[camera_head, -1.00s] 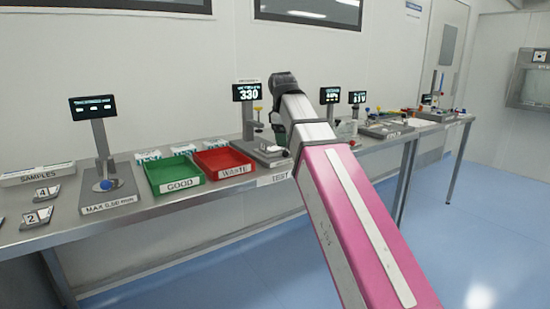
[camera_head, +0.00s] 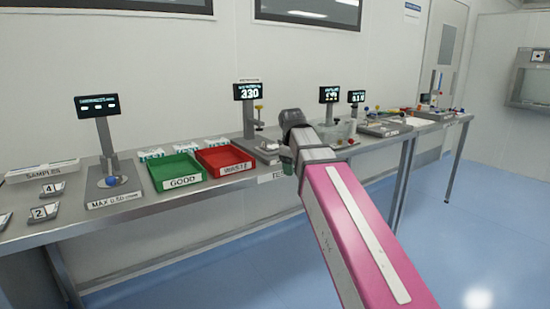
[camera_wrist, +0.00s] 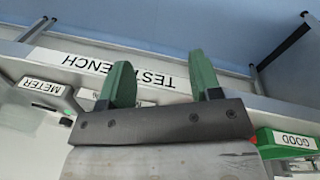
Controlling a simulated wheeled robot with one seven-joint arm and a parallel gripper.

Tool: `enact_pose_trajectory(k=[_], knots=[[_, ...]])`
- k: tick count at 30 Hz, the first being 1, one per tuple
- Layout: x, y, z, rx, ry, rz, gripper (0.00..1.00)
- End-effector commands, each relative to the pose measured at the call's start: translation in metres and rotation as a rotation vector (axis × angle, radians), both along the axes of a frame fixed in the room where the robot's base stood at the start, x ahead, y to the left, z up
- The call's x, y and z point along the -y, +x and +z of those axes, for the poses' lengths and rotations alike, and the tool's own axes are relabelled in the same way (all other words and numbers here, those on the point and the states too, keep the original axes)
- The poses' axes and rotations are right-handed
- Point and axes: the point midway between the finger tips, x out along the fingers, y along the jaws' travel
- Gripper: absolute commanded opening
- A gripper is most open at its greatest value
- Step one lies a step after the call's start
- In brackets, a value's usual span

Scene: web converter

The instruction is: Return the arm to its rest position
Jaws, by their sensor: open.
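My arm reaches from the lower right of the head view toward the bench, with its pink link in front. My gripper (camera_head: 287,160) is at its far end, near the bench's front edge, and is largely hidden by the wrist there. In the wrist view my gripper (camera_wrist: 165,85) shows two green fingers set apart with nothing between them. Behind the fingers is the bench's front edge with a "TEST BENCH" label (camera_wrist: 115,67).
The steel bench (camera_head: 150,208) runs along the wall. On it are a green GOOD tray (camera_head: 178,172), a red WASTE tray (camera_head: 225,160), a gauge stand with a display (camera_head: 247,92) and a samples box (camera_head: 42,172). The blue floor (camera_head: 480,240) at right is clear.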

Motion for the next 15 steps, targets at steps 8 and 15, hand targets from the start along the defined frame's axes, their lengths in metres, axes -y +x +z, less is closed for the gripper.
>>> enact_pose_trajectory(k=[8,15], knots=[[0.031,-0.006,-0.099,-0.025,0.034,-0.202,0.58],[0.057,-0.021,-0.177,-0.043,0.061,-0.384,0.58]])
